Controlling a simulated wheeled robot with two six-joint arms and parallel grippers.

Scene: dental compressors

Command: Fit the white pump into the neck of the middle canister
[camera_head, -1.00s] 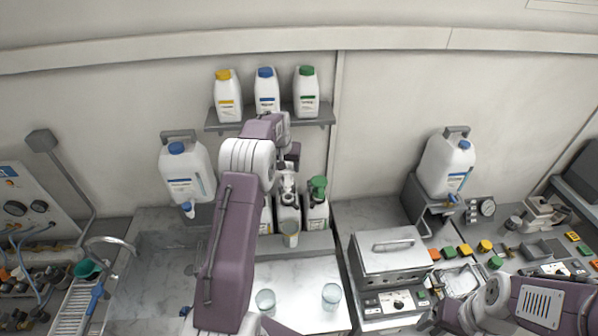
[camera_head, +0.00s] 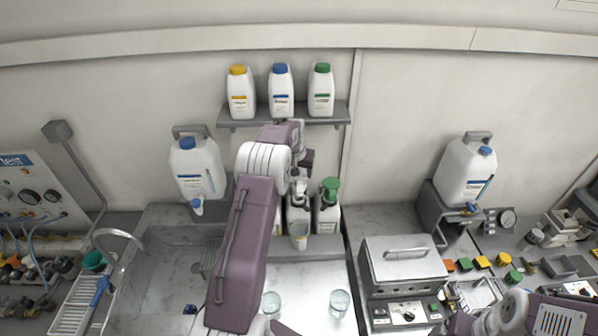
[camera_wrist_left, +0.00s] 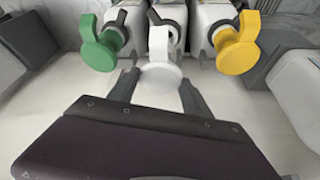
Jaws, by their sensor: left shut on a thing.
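The white pump (camera_wrist_left: 158,72) is between the fingers of my left gripper (camera_wrist_left: 158,92), which is shut on it. In the head view the pump (camera_head: 299,187) shows just below the gripper, over the middle canister (camera_head: 298,213). The wrist view also shows this canister (camera_wrist_left: 168,14) behind the pump. Whether the pump's lower end is in the neck is hidden. A canister with a green pump (camera_wrist_left: 98,52) and one with a yellow pump (camera_wrist_left: 238,50) stand on either side. My right arm is at the lower right of the head view; its gripper's fingers cannot be made out.
Two glasses (camera_head: 340,303) stand on the white counter. Above is a shelf (camera_head: 250,122) with three capped bottles. A metal box (camera_head: 404,262) is to the right, a sink (camera_head: 165,265) to the left.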

